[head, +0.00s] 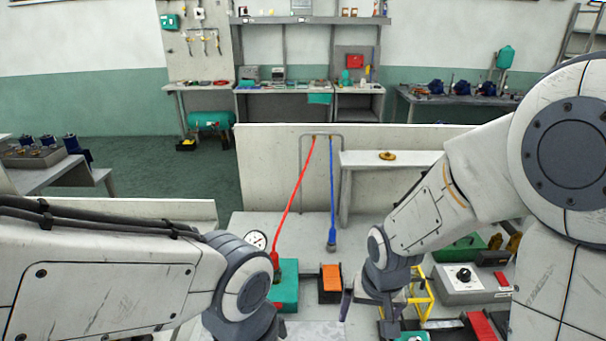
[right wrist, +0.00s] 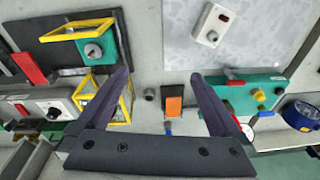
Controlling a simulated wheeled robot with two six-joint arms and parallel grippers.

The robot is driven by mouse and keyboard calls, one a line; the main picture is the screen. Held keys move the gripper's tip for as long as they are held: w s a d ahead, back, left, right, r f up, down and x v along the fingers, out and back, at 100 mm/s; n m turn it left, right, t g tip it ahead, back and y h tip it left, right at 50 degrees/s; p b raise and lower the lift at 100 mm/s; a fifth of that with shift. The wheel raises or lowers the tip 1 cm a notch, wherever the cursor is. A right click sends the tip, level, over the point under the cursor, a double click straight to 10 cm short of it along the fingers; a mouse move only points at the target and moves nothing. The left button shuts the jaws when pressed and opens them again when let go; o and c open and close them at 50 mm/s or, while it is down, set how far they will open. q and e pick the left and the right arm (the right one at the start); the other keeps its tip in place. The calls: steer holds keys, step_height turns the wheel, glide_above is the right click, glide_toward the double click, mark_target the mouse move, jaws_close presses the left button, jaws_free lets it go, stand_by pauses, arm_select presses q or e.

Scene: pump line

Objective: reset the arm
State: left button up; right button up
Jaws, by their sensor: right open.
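My right arm comes in from the right in the head view. Its gripper (head: 368,310) points down over the bench, just right of an orange block in a dark holder (head: 331,279). In the right wrist view my right gripper (right wrist: 160,78) is open, with nothing between its two dark fingers. A small grey round fitting (right wrist: 150,94) and the orange block (right wrist: 174,106) show beyond the fingers, apart from them. My left arm comes in from the left, its wrist low in the head view. Its fingers are not seen.
A red hose (head: 296,200) runs to a green block (head: 289,285) with a gauge. A blue hose (head: 332,190) hangs beside it. A yellow frame (head: 424,297) and grey knob box (head: 463,283) stand right of my right gripper. A white switch box (right wrist: 211,24) shows in the wrist view.

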steer(key=s+d+r+n, duration=0.2)
steer(key=d, duration=0.4)
steer(key=s+a+r+n+g, duration=0.1)
steer(key=s+a+r+n, duration=0.2)
steer(key=s+a, duration=0.3)
steer(key=s+a+r+n, duration=0.3)
steer(key=s+a, duration=0.4)
steer(key=shift+s+a+n+g+y, duration=0.2)
steer(key=shift+a+n+g+y, duration=0.1)
steer(key=shift+a+n+g, duration=0.1)
